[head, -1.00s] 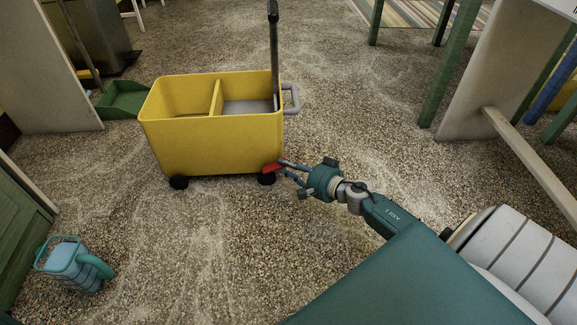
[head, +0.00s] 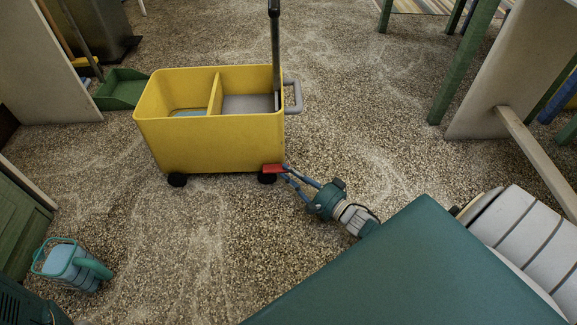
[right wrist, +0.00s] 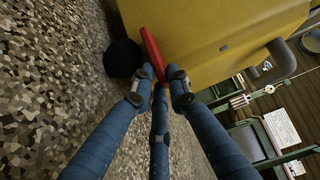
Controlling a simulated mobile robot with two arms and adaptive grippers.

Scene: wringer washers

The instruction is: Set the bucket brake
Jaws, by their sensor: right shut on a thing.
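The yellow bucket (head: 215,145) stands upright on small black wheels, with a divider between two compartments and a grey handle (head: 293,96) on its right side. A red brake lever (head: 273,168) sits low at its right corner, just above the black wheel (head: 267,179). My right gripper (head: 286,172) reaches it from the lower right, its blue fingers shut on the lever. In the right wrist view the red lever (right wrist: 151,50) runs up from between the fingertips (right wrist: 160,84), beside the black wheel (right wrist: 122,58) and the yellow wall. My left gripper is out of view.
A blue watering can (head: 72,264) stands on the floor at lower left. A green dustpan (head: 122,90) lies behind the bucket on the left. Green table legs (head: 465,55) and a pale panel (head: 497,75) stand at right. Speckled floor in front of the bucket is clear.

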